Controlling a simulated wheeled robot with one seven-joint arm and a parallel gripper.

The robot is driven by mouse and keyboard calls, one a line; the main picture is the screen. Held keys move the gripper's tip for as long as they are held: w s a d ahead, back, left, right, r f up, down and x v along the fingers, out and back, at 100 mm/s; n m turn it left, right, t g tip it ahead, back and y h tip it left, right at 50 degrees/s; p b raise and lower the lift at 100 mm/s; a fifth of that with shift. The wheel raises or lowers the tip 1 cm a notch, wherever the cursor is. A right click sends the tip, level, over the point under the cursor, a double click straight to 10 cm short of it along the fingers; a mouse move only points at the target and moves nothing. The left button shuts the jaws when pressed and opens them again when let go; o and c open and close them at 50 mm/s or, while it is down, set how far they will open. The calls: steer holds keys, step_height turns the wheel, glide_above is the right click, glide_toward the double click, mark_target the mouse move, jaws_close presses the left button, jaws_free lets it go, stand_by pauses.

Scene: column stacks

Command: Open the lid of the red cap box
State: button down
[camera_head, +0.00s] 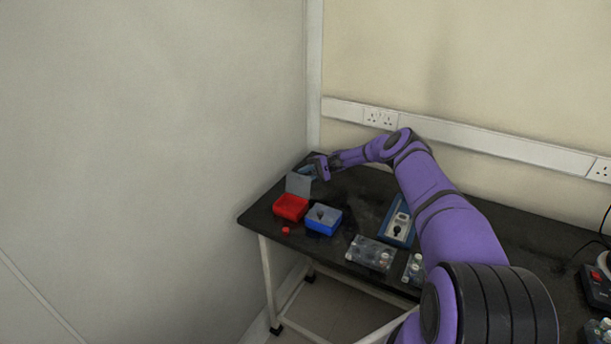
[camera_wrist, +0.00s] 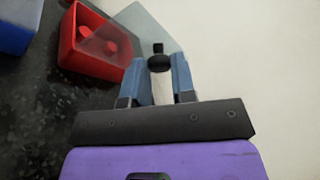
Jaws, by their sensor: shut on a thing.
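The red cap box (camera_head: 290,208) sits at the left end of the dark table. Its grey see-through lid (camera_head: 298,184) stands raised at the box's back edge. My gripper (camera_head: 319,168) is behind the lid. In the wrist view the red box (camera_wrist: 73,48) is at upper left, with red caps (camera_wrist: 112,46) inside it. The lid (camera_wrist: 148,20) shows there as a clear sheet tilted up from the box. My gripper's blue fingers (camera_wrist: 157,75) are on either side of the lid's black knob (camera_wrist: 158,62), shut on it.
A blue box (camera_head: 324,219) with a grey lid stands right of the red box. A loose red cap (camera_head: 286,230) lies near the table's front edge. A clear-topped case (camera_head: 370,253) and a blue-framed device (camera_head: 398,228) are farther right. The walls are close behind and left.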

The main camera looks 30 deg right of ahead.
steer(key=c, duration=0.9)
jaws_free()
steer(key=shift+c, duration=0.2)
steer(key=s+a+r, duration=0.1)
steer(key=s+r, duration=0.1)
steer(key=s, duration=0.6)
steer(key=s+a+r, duration=0.2)
steer(key=s+r, duration=0.1)
steer(key=s, duration=0.4)
steer(key=shift+s, duration=0.35)
steer(key=shift+a, duration=0.1)
